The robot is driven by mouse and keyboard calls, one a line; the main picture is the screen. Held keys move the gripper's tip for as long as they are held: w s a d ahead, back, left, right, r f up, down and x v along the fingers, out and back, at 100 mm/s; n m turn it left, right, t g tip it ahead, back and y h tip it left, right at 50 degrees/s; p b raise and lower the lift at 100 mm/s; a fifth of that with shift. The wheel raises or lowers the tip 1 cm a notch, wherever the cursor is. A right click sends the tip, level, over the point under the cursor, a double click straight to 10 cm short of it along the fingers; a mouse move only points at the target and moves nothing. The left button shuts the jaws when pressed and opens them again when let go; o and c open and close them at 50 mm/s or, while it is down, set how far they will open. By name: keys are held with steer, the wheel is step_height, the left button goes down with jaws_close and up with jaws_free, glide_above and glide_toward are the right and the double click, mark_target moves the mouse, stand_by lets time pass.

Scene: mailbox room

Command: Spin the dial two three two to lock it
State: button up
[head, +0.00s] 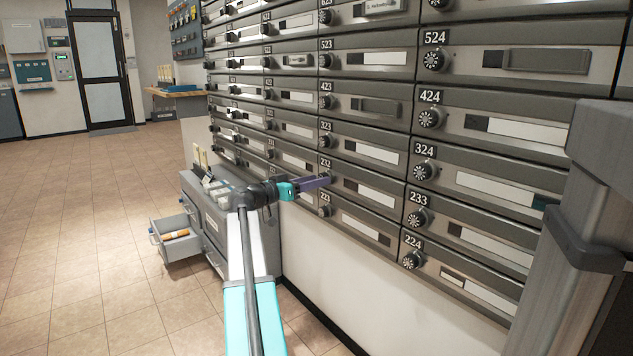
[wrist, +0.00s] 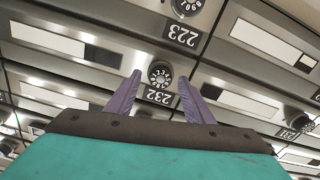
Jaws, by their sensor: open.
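The dial of box 232 (wrist: 160,73) is a small round black knob with white numbers, set beside its 232 plate (wrist: 157,97). In the wrist view it appears upside down, between the tips of my gripper's two purple fingers (wrist: 159,78). The fingers are open, one on each side of the dial, with a gap visible on both sides. I cannot tell whether the tips reach as far as the knob. In the head view my gripper (head: 321,182) is at the mailbox wall just below the 232 plate (head: 325,163), and its fingers mostly cover the dial.
Dial 223 (wrist: 187,7) is close by in the wrist view. Rows of similar mailboxes with dials, such as 324 (head: 423,171) and 233 (head: 416,219), surround it. A grey cabinet with an open drawer (head: 178,244) stands left of my arm. The tiled floor at left is clear.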

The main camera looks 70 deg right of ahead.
steer(key=p+v, duration=0.4)
steer(key=v, duration=0.9)
steer(key=shift+p, duration=0.3)
steer(key=shift+a, duration=0.1)
